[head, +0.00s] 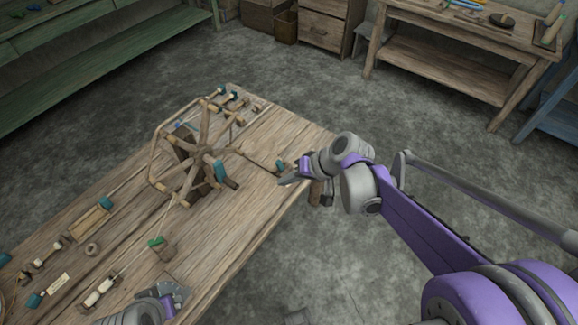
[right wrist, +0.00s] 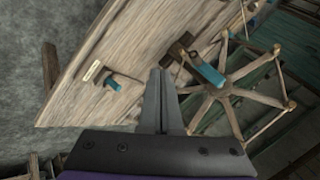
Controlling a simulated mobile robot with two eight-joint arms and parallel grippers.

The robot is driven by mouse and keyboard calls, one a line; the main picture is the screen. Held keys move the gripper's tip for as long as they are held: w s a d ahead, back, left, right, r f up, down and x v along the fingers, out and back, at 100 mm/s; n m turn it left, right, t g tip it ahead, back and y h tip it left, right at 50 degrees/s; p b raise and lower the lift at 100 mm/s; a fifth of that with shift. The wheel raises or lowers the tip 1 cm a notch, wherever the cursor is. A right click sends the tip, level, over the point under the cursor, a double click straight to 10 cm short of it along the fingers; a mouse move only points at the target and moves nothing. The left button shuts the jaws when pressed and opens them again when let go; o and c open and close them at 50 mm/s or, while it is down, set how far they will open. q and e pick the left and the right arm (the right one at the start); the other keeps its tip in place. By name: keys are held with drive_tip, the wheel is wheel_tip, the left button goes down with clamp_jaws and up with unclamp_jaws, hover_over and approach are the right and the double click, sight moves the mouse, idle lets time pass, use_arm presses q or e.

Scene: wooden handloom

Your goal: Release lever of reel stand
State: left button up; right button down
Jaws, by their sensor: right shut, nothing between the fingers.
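The reel stand is a wooden spoked wheel (head: 203,138) on the table; it also shows in the right wrist view (right wrist: 217,92). A teal handle (head: 220,171) sticks out at its hub. A small wooden piece with a teal end (head: 280,164), likely the lever, sits near the table's right edge; the right wrist view shows it (right wrist: 112,83) beside a pale label. My right gripper (head: 283,182) is shut and empty, close to this piece; whether they touch is unclear. My left gripper (head: 180,293) is low in the head view, its jaws unclear.
The wooden table (head: 235,230) carries bobbins, a small tray (head: 88,222) and a green-topped block (head: 160,246). A workbench (head: 455,75) stands at the back right and a green bench (head: 90,60) at the back left. Open floor lies between.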

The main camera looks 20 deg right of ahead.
sight(280, 167)
drive_tip(key=w+d+f+m+t+y+b, duration=0.1)
drive_tip(key=w+d+f+t+y+b, duration=0.3)
drive_tip(key=w+d+f, duration=0.45)
drive_tip(key=w+d+f+m+t+y+b, duration=0.1)
drive_tip(key=w+d+f+t+y+b, duration=0.15)
drive_tip(key=w+d+f+b, duration=0.55)
drive_tip(key=shift+t, duration=0.25)
drive_tip(key=x, duration=0.3)
drive_tip(key=f+p+x, duration=0.1)
drive_tip(key=x, duration=0.2)
drive_tip(key=shift+w+d+f, duration=0.1)
drive_tip(key=shift+w+f, duration=0.1)
drive_tip(key=a, duration=0.2)
drive_tip(key=s, duration=0.1)
drive_tip(key=shift+a+f, duration=0.4)
use_arm(q)
wheel_tip(280, 167, down, 15)
drive_tip(key=shift+w+r+g+b, duration=0.15)
drive_tip(key=shift+w+g+b, duration=0.15)
use_arm(e)
drive_tip(key=shift+s+a+f, duration=0.15)
drive_tip(key=shift+s+a, duration=0.1)
drive_tip(key=shift+a, duration=0.2)
use_arm(q)
drive_tip(key=shift+d, duration=0.1)
use_arm(e)
drive_tip(key=shift+s+a+f, duration=0.2)
drive_tip(key=shift+s+a, duration=0.35)
drive_tip(key=shift+a, duration=0.3)
